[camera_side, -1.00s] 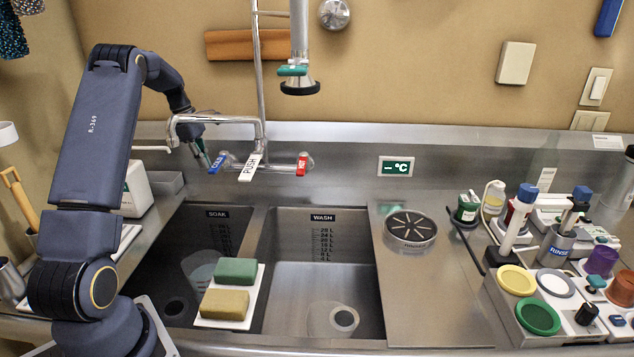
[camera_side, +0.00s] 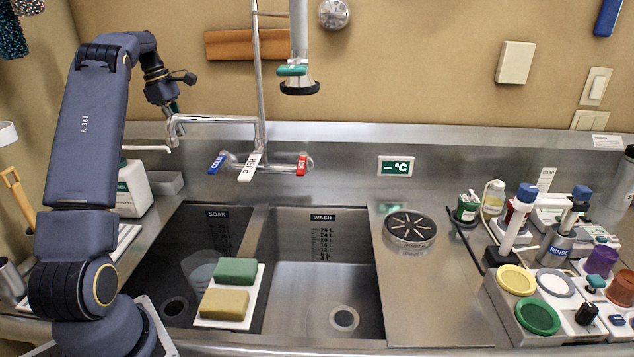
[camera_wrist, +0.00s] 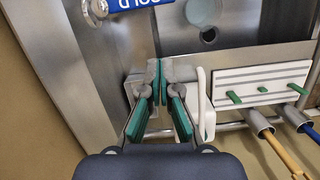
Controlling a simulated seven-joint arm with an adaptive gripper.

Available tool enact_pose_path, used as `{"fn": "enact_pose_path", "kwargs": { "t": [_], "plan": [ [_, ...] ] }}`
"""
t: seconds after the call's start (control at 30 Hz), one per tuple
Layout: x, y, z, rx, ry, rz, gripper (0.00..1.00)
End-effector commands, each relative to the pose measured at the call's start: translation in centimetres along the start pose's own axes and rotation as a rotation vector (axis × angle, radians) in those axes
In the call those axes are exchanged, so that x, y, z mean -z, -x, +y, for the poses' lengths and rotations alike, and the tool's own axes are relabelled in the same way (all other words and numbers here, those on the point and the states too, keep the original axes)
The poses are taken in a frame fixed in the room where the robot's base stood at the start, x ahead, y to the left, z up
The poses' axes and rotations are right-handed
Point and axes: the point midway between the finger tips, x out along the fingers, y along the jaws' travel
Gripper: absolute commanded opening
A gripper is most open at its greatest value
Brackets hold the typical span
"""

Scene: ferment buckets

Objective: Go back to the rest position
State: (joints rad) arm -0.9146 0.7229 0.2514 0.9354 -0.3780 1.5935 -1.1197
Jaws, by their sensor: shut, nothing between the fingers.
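My gripper (camera_side: 174,108) is raised at the upper left, above and left of the faucet (camera_side: 215,120) in the side view. It is apart from the blue COLD handle (camera_side: 217,163). In the wrist view, my gripper (camera_wrist: 158,72) has its teal-padded fingers together at the tips, with nothing held. The blue COLD handle (camera_wrist: 115,4) shows at the top edge of that view.
The soak basin (camera_side: 180,235) and wash basin (camera_side: 295,225) lie below. A white tray (camera_side: 259,285) with green and yellow sponges sits across their divider. A white jug (camera_side: 134,188) stands near my arm. Jars and bottles crowd the right; the air around my gripper looks clear.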

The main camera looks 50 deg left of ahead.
Motion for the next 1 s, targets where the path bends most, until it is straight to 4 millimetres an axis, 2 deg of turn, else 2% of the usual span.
{"fn": "enact_pose_path", "kwargs": {
  "t": [0.07,0.13,0.23,0.3,0.37,0.4,0.47,0.5,0.63,0.7,0.8,0.9,1.0],
  "plan": [
    [-3.0,1.9,0.5,-0.035,-0.058,0.007,0.0],
    [-6.9,4.1,0.3,-0.072,-0.13,0.007,0.0],
    [-14.2,7.2,-2.2,-0.107,-0.26,-0.007,0.0],
    [-19.1,8.8,-5.2,-0.133,-0.384,-0.014,0.0],
    [-22.7,9.6,-8.3,-0.154,-0.51,-0.014,0.0],
    [-24.7,9.9,-10.6,-0.168,-0.6,-0.013,0.0],
    [-27.1,10.0,-14.1,-0.192,-0.744,-0.006,0.0],
    [-28.4,9.9,-16.5,-0.206,-0.846,0.002,0.0],
    [-30.5,8.1,-24.3,-0.257,-1.205,0.045,0.0],
    [-30.5,6.2,-28.2,-0.285,-1.417,0.084,0.0],
    [-29.3,2.8,-32.4,-0.315,-1.709,0.161,0.0],
    [-27.5,-0.7,-34.6,-0.319,-1.944,0.247,0.0],
    [-25.8,-3.9,-34.9,-0.273,-2.117,0.322,0.0]
  ]
}}
